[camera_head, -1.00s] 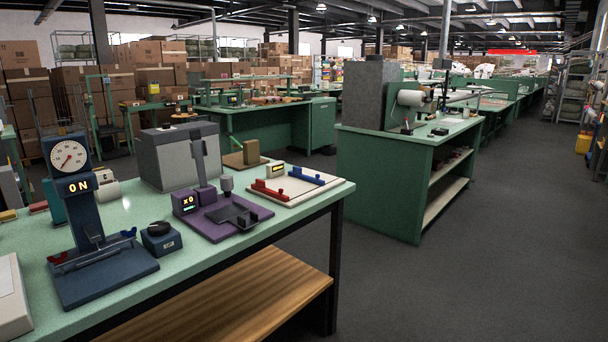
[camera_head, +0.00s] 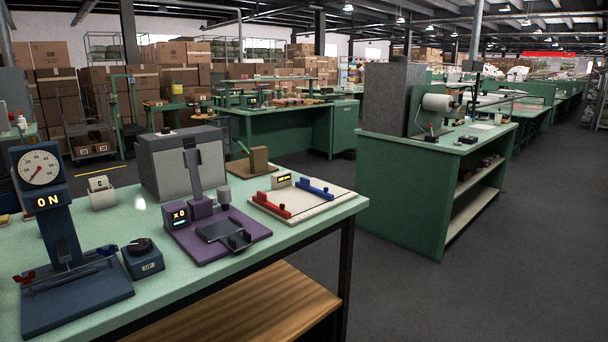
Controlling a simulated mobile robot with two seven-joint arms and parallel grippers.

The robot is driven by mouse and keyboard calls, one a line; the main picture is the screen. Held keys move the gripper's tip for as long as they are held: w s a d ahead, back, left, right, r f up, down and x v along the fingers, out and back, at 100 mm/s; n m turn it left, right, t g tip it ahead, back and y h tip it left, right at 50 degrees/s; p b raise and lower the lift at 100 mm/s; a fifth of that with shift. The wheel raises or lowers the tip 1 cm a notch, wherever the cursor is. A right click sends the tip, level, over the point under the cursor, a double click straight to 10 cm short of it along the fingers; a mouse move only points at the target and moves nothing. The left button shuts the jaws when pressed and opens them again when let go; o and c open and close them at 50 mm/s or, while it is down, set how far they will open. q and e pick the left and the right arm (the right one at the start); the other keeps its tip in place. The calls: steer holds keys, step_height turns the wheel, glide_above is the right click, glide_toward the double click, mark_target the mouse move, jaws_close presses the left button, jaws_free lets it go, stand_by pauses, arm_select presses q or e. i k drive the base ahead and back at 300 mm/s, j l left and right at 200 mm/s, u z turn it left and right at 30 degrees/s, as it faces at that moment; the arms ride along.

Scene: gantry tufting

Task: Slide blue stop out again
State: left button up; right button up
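A blue bar-shaped piece (camera_head: 315,190) lies along the right side of a cream board (camera_head: 325,207) on the green workbench. A red bar (camera_head: 272,204) lies on the board's left side, with a gap between the two. A small lit display (camera_head: 281,180) stands at the board's back edge. A second small blue piece (camera_head: 107,250) sits on the dark blue dial machine (camera_head: 39,168), with a small red piece (camera_head: 24,277) at its left. I cannot tell from the picture which blue piece is the stop. Neither of my grippers is in view.
The green workbench (camera_head: 110,222) also holds a purple device (camera_head: 205,240), a grey box (camera_head: 180,165), a small blue knob box (camera_head: 143,262) and a brown block (camera_head: 259,160). A green cabinet bench (camera_head: 400,200) stands at the right. Open grey floor (camera_head: 520,260) lies in front of it.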

mark_target(304, 184)
steer(key=i+l+u, duration=0.1)
steer(key=i+l, duration=0.25)
steer(key=i+l+u, duration=0.1)
steer(key=i+l, duration=0.2)
steer(key=i+l+u, duration=0.1)
steer(key=i+l, duration=0.2)
steer(key=l, duration=0.25)
steer(key=i+l+u, duration=0.1)
steer(key=i+l, duration=0.15)
steer(key=l, duration=0.15)
steer(key=i+l+u, duration=0.1)
steer(key=i+l, duration=0.2)
steer(key=l, duration=0.2)
